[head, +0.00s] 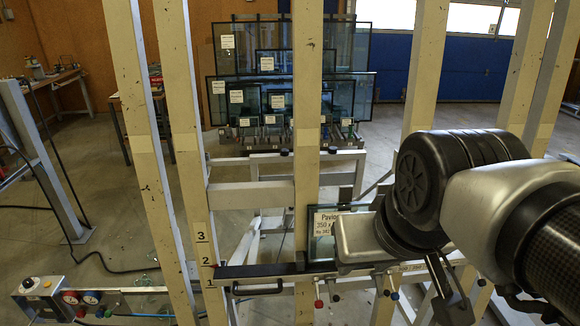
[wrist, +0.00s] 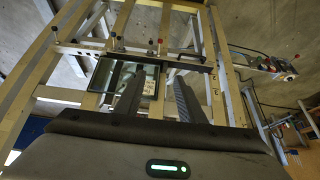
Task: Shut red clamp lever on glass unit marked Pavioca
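The glass unit marked Pavioca (head: 301,226) stands on the lower rail of the tilting frame, its white label partly hidden by my arm in the head view. It also shows in the wrist view (wrist: 108,76), where a finger covers part of it. A lever with a red knob (head: 318,303) sits below the unit; a red knob (wrist: 160,41) shows beyond my fingertips in the wrist view. Whether that lever is open or shut I cannot tell. My gripper (wrist: 158,76) is open and empty, its fingers apart from the knob. In the head view its fingers are hidden.
A blue-knobbed lever (head: 394,295) sits farther right on the rail. A dark bar (head: 262,270) crosses the uprights near the numbers. A control box with gauges (head: 42,299) is at lower left. Several glass panes (head: 325,75) stand on a rack behind.

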